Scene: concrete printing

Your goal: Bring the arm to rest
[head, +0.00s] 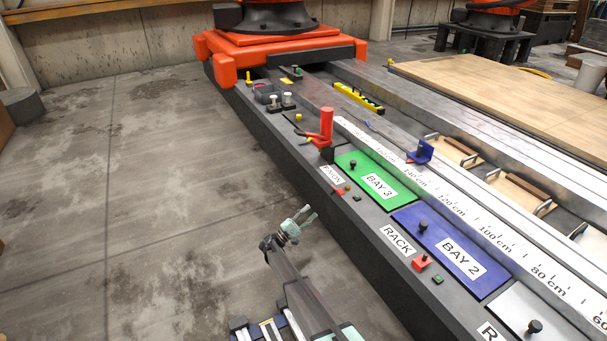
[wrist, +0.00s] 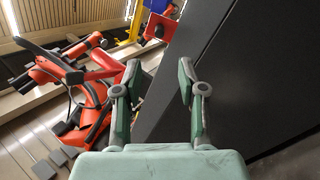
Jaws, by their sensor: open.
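My gripper (head: 304,215) is pale green and hangs over the concrete floor, left of the long dark rail bench. It is apart from the bench in the head view. In the wrist view my gripper (wrist: 156,92) shows two fingers set well apart, with nothing between them. Its jaws are open and empty. Part of my arm is cut off by the bottom edge of the head view.
The bench carries a green BAY 3 plate (head: 375,183), a blue BAY 2 plate (head: 440,228) and a red upright post (head: 326,124). A dark bench side (wrist: 250,80) stands close right in the wrist view. Floor (head: 120,200) at left is clear. An orange robot arm (wrist: 85,85) shows beyond.

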